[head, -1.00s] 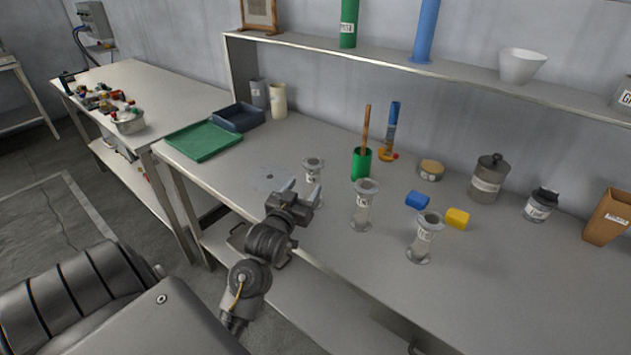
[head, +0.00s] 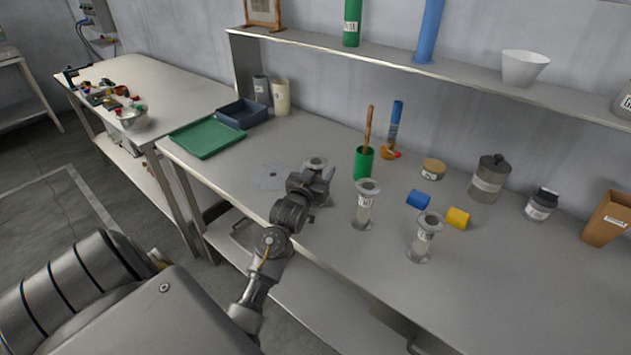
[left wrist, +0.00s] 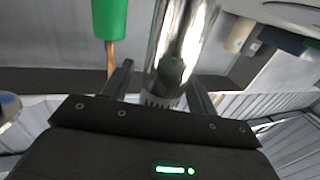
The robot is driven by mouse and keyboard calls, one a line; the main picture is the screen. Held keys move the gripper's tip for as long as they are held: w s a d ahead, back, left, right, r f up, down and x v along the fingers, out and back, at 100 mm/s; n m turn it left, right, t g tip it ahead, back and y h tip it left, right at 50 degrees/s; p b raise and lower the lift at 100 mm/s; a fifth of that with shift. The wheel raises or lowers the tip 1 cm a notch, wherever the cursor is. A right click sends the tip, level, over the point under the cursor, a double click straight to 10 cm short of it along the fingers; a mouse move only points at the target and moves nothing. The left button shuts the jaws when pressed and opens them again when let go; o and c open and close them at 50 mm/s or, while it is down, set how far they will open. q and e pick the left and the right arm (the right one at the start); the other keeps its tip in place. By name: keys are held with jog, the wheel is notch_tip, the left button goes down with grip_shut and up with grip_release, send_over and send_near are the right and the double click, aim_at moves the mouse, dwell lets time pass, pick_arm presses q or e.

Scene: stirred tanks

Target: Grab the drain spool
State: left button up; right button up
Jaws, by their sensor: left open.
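Three grey flanged spools with white labels stand upright on the bench. My left gripper (head: 318,180) is at the leftmost spool (head: 315,163) and hides most of it, including its label, in the head view; only its top flange shows clearly. In the left wrist view a shiny metal spool body (left wrist: 182,45) sits between my open left fingers (left wrist: 160,88), with dark label marks low on it. The middle spool (head: 364,207) and the right spool (head: 425,238) stand further right. Their labels are too small to read surely. My right gripper is out of view.
A green cup (head: 363,163) with a wooden-handled tool stands behind the spools. Blue (head: 418,200) and yellow (head: 457,218) blocks lie near the right spool. A green tray (head: 206,139) and a dark bin (head: 241,115) are at the left. The bench front right is clear.

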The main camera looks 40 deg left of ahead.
pick_arm(q)
jog(key=c, duration=1.2)
jog(key=shift+o, duration=0.2)
jog(key=shift+r, duration=0.1)
